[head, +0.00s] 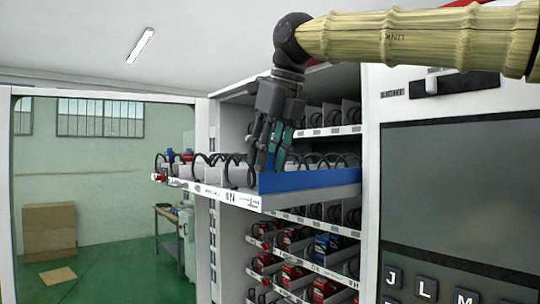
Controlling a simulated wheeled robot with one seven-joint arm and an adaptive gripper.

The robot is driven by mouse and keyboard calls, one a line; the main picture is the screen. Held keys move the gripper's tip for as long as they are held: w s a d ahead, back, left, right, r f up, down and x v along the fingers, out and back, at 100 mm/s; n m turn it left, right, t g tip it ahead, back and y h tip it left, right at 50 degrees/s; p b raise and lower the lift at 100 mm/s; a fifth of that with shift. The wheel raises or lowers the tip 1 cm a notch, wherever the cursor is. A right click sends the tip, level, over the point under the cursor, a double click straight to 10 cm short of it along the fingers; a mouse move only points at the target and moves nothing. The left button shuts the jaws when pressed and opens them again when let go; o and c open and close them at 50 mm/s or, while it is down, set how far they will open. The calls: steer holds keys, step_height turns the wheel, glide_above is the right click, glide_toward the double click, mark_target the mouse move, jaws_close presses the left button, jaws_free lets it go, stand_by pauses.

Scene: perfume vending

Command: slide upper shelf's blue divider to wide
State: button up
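The blue divider (312,180) stands upright on the pulled-out upper shelf (225,196), along its right part. My gripper (266,167) points down over the shelf at the left, front end of the divider. Its dark fingers reach down to about the divider's top edge. I cannot tell whether they touch the divider or close on it, as the fingers overlap one another in this view. The shelf's white front lip carries small printed labels, and one lies just below the divider's front end.
Black spiral coils (205,163) stand on the shelf left of my gripper. Lower shelves (300,268) hold red and blue boxes. A dark screen panel (455,195) with letter keys is at the right. An open door (100,92) shows green floor at the left.

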steer(key=o, duration=0.3)
steer(key=shift+s, duration=0.1)
steer(key=shift+o, duration=0.2)
steer(key=shift+s+d+r, duration=0.1)
steer(key=shift+r, duration=0.5)
steer(key=v, duration=1.1)
steer(key=shift+d+f, duration=0.15)
steer(key=shift+f, duration=0.05)
